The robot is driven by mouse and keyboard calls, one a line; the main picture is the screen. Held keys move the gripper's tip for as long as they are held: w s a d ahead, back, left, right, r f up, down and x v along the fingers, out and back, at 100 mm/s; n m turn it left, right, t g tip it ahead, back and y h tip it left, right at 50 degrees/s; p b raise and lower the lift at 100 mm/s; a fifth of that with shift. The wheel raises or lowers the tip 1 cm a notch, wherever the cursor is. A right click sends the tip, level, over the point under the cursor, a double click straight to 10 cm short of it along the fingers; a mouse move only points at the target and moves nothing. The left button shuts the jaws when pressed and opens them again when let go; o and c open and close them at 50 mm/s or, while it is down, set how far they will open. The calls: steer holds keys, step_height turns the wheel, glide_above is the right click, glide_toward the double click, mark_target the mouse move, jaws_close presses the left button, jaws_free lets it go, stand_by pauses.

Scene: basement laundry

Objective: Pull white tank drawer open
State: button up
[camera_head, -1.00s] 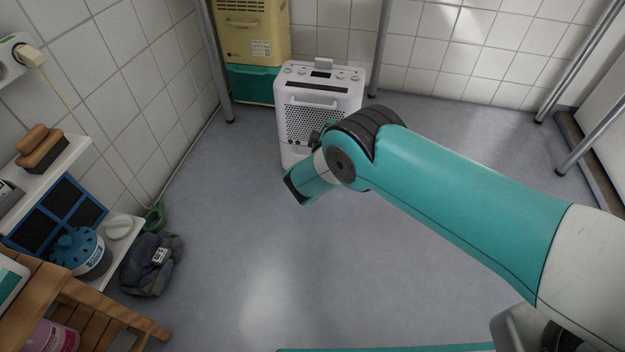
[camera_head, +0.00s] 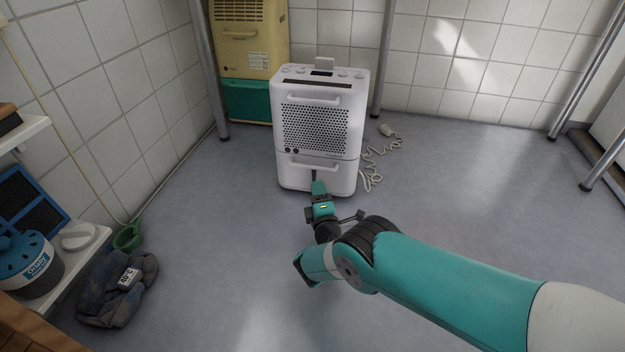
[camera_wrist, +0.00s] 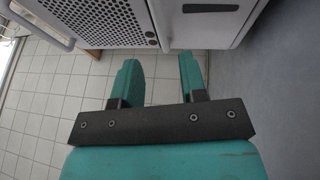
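The white tank drawer (camera_head: 339,178) is the lower front part of the white dehumidifier (camera_head: 350,115). It looks closed, flush below the perforated grille. A white bar handle (camera_head: 300,166) runs across its upper front. My gripper (camera_head: 318,187) is low in front of the drawer, just below the handle in the picture. In the wrist view, my gripper (camera_wrist: 160,70) has its two teal fingers clearly apart. The drawer front (camera_wrist: 207,24) with a dark slot lies just beyond the fingertips. I cannot tell whether the fingers touch the handle.
A power cord (camera_head: 370,165) lies on the floor right of the dehumidifier. A yellow unit on a teal base (camera_head: 246,102) stands behind left. Metal legs (camera_head: 384,60) rise nearby. A dark cloth bundle (camera_head: 118,288) lies left. The floor in front is mostly clear.

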mark_target(313, 168)
steer(key=b+x, duration=0.5)
steer(key=x, duration=0.4)
steer(key=shift+d, duration=0.1)
jaws_close()
